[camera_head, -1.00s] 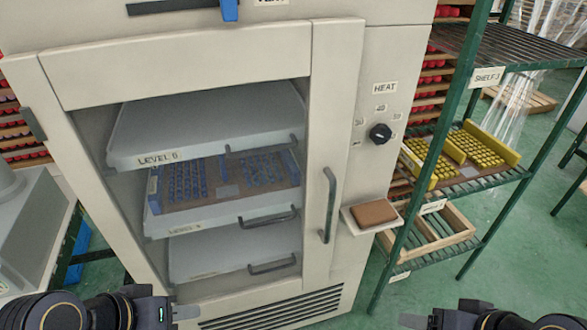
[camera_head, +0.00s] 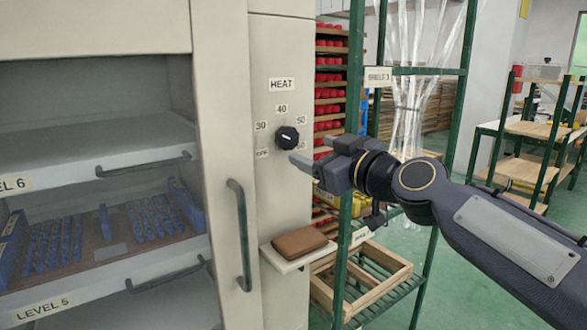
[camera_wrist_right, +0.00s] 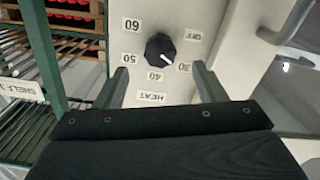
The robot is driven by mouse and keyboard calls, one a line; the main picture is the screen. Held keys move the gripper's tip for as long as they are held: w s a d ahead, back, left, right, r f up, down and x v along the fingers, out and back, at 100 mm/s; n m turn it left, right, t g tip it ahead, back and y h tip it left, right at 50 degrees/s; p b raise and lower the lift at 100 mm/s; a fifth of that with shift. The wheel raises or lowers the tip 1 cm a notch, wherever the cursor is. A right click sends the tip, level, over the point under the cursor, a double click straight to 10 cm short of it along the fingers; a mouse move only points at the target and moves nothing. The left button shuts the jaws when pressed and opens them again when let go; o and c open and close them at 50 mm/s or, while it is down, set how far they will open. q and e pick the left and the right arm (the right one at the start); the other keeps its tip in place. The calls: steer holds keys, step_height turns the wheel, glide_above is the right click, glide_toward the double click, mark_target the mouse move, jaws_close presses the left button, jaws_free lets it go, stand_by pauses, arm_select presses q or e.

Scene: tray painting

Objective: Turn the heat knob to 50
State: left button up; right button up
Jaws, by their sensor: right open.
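The black heat knob (camera_head: 286,137) is on the cream panel under the HEAT label (camera_head: 282,84). Labels around it read OFF, 30, 40, 50 and 60. In the right wrist view, upside down, the knob (camera_wrist_right: 160,48) has a white mark that points toward the 30 label (camera_wrist_right: 184,67). The 50 label (camera_wrist_right: 131,58) is on its other side. My right gripper (camera_head: 308,152) is open and empty, just to the right of the knob in the head view. Its fingers (camera_wrist_right: 164,80) are spread wide in the wrist view, with the knob beyond and between them. My left gripper is out of view.
A brown pad lies on a small ledge (camera_head: 292,262) below the knob. The oven door handle (camera_head: 241,235) is to the left. A green shelf rack (camera_head: 355,130) stands close behind my right gripper. Oven trays (camera_head: 90,150) show at the left.

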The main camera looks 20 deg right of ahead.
mark_target(291, 141)
steer(key=p+x, duration=0.1)
steer(key=x, duration=0.6)
steer(key=shift+w+a, duration=0.1)
steer(key=shift+w, duration=0.2)
steer(key=shift+c, duration=0.4)
steer(key=c, duration=0.9)
